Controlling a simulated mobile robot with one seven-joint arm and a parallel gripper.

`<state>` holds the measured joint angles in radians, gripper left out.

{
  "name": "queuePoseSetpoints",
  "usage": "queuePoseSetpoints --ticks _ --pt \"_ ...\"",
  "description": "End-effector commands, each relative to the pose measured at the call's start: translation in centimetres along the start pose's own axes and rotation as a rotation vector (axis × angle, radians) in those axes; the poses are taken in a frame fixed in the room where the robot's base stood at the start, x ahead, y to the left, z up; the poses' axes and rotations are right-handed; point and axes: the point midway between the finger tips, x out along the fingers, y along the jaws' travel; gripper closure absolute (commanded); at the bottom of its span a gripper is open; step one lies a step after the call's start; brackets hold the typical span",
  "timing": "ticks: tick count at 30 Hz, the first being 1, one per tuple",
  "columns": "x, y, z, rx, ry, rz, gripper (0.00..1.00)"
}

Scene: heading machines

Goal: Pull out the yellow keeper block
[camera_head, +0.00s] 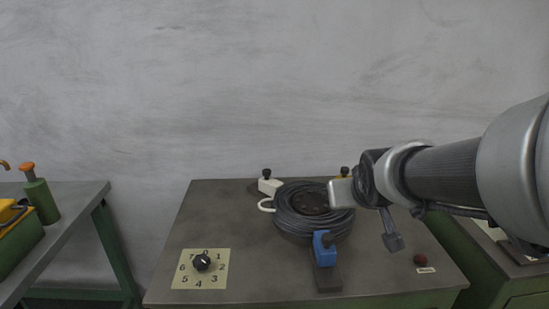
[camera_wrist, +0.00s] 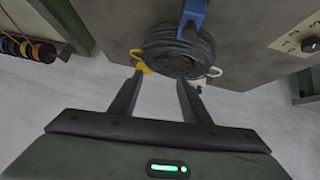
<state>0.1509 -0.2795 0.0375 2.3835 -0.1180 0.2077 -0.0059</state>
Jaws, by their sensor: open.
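The yellow keeper block (camera_head: 343,178) with a dark knob stands at the back right of the black coil (camera_head: 313,210), mostly hidden behind my arm's end. In the wrist view the yellow block (camera_wrist: 142,62) shows at the coil's edge, just beyond the tip of the left finger. My gripper (camera_wrist: 160,76) is open and empty there, its two dark fingers spread toward the coil. Whether a finger touches the block I cannot tell. A white block (camera_head: 269,184) stands at the coil's back left, and a blue block (camera_head: 324,247) at its front.
The coil lies on a grey machine top (camera_head: 240,215). A green bench (camera_head: 75,196) with a green bottle (camera_head: 41,198) stands at the left.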

Motion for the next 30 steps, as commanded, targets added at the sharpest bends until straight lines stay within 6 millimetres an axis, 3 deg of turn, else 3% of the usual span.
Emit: queuePoseSetpoints --ticks 1,6,9,12,16,21,25,30 --pt "2.7 1.0 -0.8 -0.002 0.032 0.013 0.57" --pt "11.6 4.2 -4.2 -0.016 0.239 0.021 0.57" --pt "16.2 5.7 -4.7 -0.009 0.368 0.002 0.57" --pt "19.5 6.8 -4.3 0.013 0.494 -0.028 0.57" --pt "22.0 7.8 -3.0 0.053 0.63 -0.062 0.57" --pt "22.8 8.5 -1.9 0.087 0.727 -0.084 0.57" --pt "23.2 8.5 -2.0 0.093 0.748 -0.089 0.57" --pt "24.9 8.3 -3.7 0.092 0.751 -0.09 0.57"
